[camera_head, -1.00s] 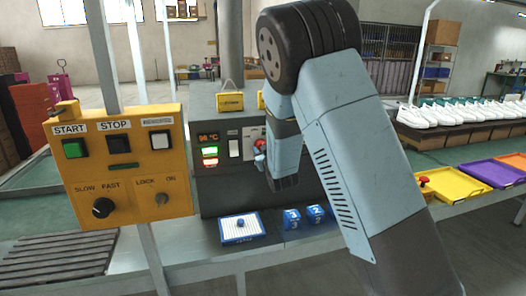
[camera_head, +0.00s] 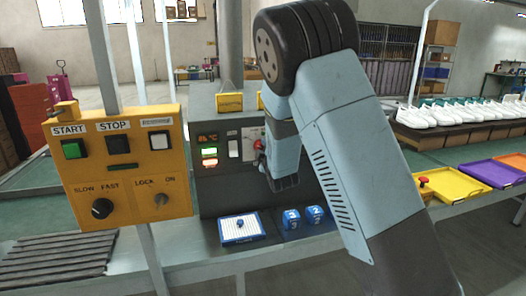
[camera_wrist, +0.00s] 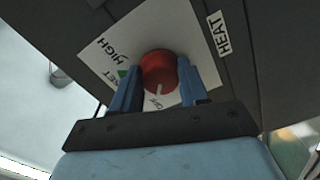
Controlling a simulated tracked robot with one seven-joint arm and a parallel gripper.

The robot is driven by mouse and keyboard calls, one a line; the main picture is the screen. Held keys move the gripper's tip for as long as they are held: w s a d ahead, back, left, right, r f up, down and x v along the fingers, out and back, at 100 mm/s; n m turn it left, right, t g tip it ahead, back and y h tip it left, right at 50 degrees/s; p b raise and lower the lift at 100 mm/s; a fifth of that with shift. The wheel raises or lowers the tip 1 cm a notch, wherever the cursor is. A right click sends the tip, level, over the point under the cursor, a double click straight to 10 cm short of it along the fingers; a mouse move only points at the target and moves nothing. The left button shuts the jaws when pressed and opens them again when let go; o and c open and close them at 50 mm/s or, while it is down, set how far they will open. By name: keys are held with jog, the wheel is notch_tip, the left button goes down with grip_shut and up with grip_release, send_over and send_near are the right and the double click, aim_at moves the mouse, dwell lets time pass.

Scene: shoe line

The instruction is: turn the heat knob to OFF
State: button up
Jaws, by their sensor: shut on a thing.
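The red heat knob (camera_wrist: 159,68) sits on a white dial plate (camera_wrist: 188,32) beside a HEAT label (camera_wrist: 219,33) in the wrist view. Its white pointer mark points toward the lettering that reads OFF, partly hidden between the fingers. HIGH and a green mark lie to the left on the plate. My gripper (camera_wrist: 157,80) is shut on the knob, with one blue finger on each side. In the head view the red knob (camera_head: 258,145) shows only in part beside my wrist, on the dark machine front (camera_head: 212,184).
A digital display (camera_head: 207,138) and lit green and red indicators are left of the knob. A yellow control box (camera_head: 125,183) stands at the front left.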

jog(key=shift+s+a+f+n, duration=0.1)
jog(key=shift+f+n, duration=0.05)
jog(key=shift+n, duration=0.95)
jog(key=o, duration=0.8)
jog(key=shift+o, duration=1.2)
jog(key=v, duration=1.3)
jog(key=shift+s, duration=0.35)
